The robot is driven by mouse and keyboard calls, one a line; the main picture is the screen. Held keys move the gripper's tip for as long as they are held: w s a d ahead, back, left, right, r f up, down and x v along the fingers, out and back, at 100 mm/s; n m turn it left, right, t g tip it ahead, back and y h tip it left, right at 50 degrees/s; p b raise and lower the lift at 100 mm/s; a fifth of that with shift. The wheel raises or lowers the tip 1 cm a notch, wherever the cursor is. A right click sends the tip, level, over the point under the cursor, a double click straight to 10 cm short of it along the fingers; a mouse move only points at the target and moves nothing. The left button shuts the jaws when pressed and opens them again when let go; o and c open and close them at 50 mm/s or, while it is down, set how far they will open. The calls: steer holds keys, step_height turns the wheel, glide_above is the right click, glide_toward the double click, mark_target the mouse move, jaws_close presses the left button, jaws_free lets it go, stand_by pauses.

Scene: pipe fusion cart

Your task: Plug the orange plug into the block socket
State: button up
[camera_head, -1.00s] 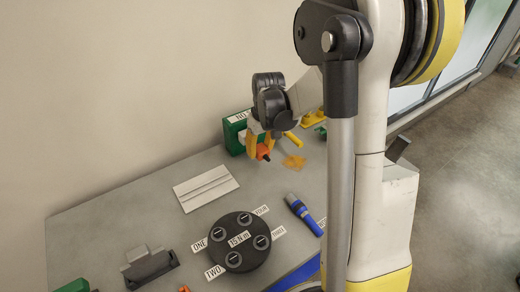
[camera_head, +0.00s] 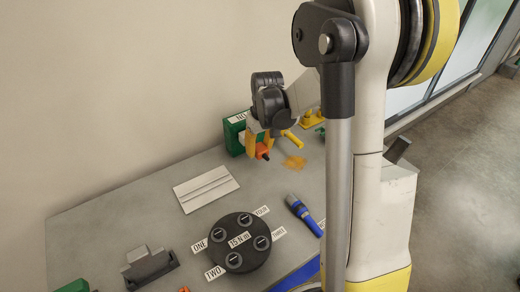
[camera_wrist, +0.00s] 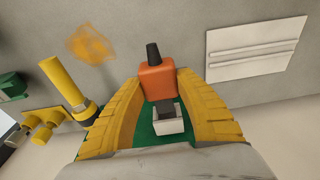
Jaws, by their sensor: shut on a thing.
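The orange plug (camera_head: 262,149) is between the yellow fingers of my gripper (camera_head: 257,146), at the far side of the table. In the wrist view the plug (camera_wrist: 157,82) has a dark tip pointing up the picture, and my gripper (camera_wrist: 160,86) is shut on it from both sides. The green block (camera_head: 232,133) stands right beside the fingers, partly hidden by them. In the wrist view, a light grey square piece with a dark opening (camera_wrist: 168,121) is just below the plug, against green. I cannot tell whether the plug is seated in the socket.
A yellow cylinder handle (camera_wrist: 63,82) stands close left of the fingers in the wrist view. A white ridged plate (camera_head: 206,188), a round black dial block (camera_head: 240,242) and a blue tool (camera_head: 304,213) lie nearer.

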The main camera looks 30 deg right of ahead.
steer(key=shift+w, duration=1.7)
steer(key=o, duration=1.3)
steer(key=shift+c, duration=0.2)
step_height(320, 180, up, 12)
steer(key=s, duration=0.1)
steer(key=shift+s, duration=0.4)
